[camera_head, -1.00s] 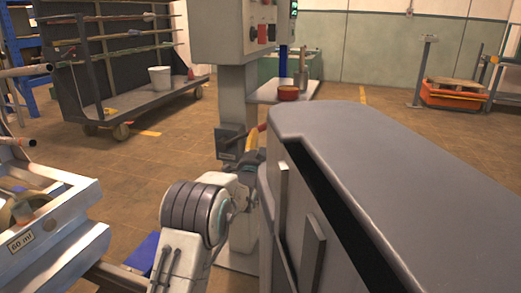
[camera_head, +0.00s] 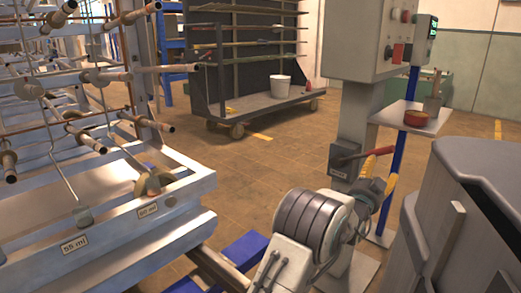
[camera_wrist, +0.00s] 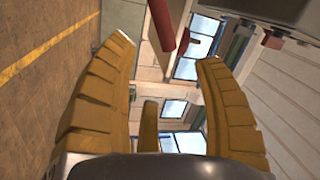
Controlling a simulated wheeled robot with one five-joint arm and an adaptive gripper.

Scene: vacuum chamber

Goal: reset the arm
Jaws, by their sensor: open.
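My gripper (camera_head: 379,170) shows in the head view at the end of my arm, in front of the grey control column. Its yellow fingers also show in the wrist view (camera_wrist: 160,85), spread apart with nothing between them. My arm (camera_head: 309,222) reaches up from the bottom of the head view, bent at its large ribbed joint.
A metal rack (camera_head: 110,205) with rods and labelled trays fills the left. A grey cabinet (camera_head: 480,200) stands close on the right. A wheeled cart (camera_head: 262,106) with a white bucket (camera_head: 279,87) stands behind. Brown floor (camera_head: 225,170) is open between rack and column.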

